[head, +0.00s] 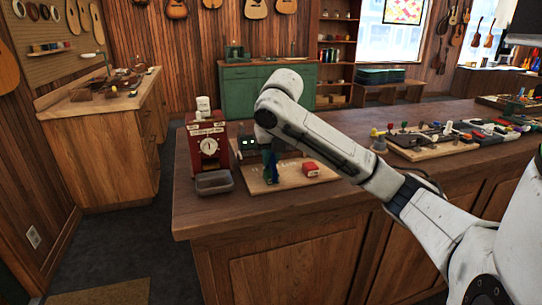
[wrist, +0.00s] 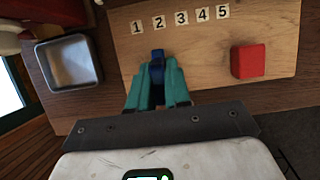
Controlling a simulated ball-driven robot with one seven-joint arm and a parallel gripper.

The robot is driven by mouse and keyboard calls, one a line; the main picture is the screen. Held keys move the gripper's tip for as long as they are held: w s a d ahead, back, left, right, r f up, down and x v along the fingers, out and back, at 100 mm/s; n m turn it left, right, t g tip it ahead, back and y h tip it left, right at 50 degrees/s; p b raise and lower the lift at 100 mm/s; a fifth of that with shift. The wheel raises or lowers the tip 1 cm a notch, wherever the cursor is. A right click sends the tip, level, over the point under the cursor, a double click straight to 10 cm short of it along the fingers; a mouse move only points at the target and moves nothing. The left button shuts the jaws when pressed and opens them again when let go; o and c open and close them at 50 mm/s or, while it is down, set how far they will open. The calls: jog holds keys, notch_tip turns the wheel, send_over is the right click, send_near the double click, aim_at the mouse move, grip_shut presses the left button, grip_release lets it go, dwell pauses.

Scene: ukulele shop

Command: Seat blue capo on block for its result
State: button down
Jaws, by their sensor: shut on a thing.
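The blue capo (wrist: 158,55) is held between the teal fingers of my gripper (wrist: 158,74), below the number 2 tile in the wrist view. In the head view the capo (head: 273,169) shows as a dark blue piece at my gripper (head: 268,162), over the wooden board (head: 258,189). I cannot tell whether it touches the board. A red block (wrist: 249,61) sits on the board to the right of the capo, apart from it; it also shows in the head view (head: 311,169). Number tiles 1 to 5 (wrist: 180,19) lie in a row on the board.
A grey metal tray (wrist: 68,65) lies left of the board, in front of a red machine with a dial (head: 208,148). Another board with several coloured items (head: 432,152) lies further right on the counter. The counter's front-left top (head: 205,215) is clear.

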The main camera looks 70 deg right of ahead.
jog(key=shift+f+b, duration=0.45)
jog(key=shift+f, duration=0.15)
jog(key=c, duration=1.4)
grip_release()
jog(key=shift+o, duration=0.2)
jog(key=p+v, duration=0.8)
jog(key=v, duration=0.3)
jog(key=shift+p, duration=0.3)
